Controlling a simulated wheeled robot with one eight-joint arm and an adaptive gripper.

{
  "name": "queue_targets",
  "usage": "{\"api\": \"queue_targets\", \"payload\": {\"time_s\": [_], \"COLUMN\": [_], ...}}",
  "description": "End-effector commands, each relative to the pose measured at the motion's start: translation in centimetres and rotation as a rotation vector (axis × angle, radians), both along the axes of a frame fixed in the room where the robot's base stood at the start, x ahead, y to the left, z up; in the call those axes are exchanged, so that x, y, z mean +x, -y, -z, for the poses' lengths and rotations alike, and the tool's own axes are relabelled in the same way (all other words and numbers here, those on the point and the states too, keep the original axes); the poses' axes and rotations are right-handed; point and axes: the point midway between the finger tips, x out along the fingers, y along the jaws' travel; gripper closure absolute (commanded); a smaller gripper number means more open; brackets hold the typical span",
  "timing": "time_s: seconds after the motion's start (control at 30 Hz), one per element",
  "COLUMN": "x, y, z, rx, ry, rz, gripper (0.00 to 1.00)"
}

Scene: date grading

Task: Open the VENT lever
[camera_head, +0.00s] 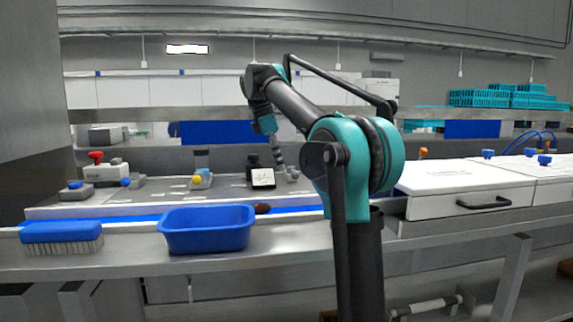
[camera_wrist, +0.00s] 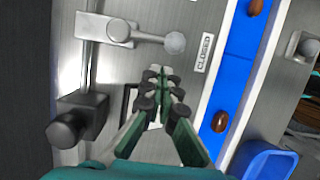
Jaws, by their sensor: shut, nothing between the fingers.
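A metal lever (camera_wrist: 150,37) with a round grey knob at its end shows in the wrist view, on a steel panel. It reaches from its block on the left toward a white plate reading CLOSED (camera_wrist: 204,52), with the knob just short of the plate. No VENT lettering is readable. My gripper (camera_wrist: 158,72) is shut and empty, with its fingertips below the lever in the picture and apart from its knob. In the head view my gripper (camera_head: 279,158) points down at the back counter, beside a small grey knob. Contact there cannot be told.
A black knob on a block (camera_wrist: 75,120) stands left of my fingers. A blue belt (camera_wrist: 230,85) carrying brown dates runs on the right. A blue bin (camera_head: 207,229) and a brush (camera_head: 62,236) sit in front. A white lidded box (camera_head: 465,182) stands at right.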

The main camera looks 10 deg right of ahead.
Motion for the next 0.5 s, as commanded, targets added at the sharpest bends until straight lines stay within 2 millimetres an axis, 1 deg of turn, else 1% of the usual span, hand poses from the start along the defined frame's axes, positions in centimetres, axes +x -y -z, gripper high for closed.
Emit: {"api": "queue_targets", "payload": {"time_s": [0.03,0.2,0.5], "x": [0.0,0.0,0.0], "y": [0.7,1.9,2.2], "z": [0.1,0.4,0.4], "rx": [0.000,0.000,0.000], "ry": [0.001,0.000,0.000], "rz": [0.002,0.000,-0.001], "gripper": [1.00,1.00,1.00]}}
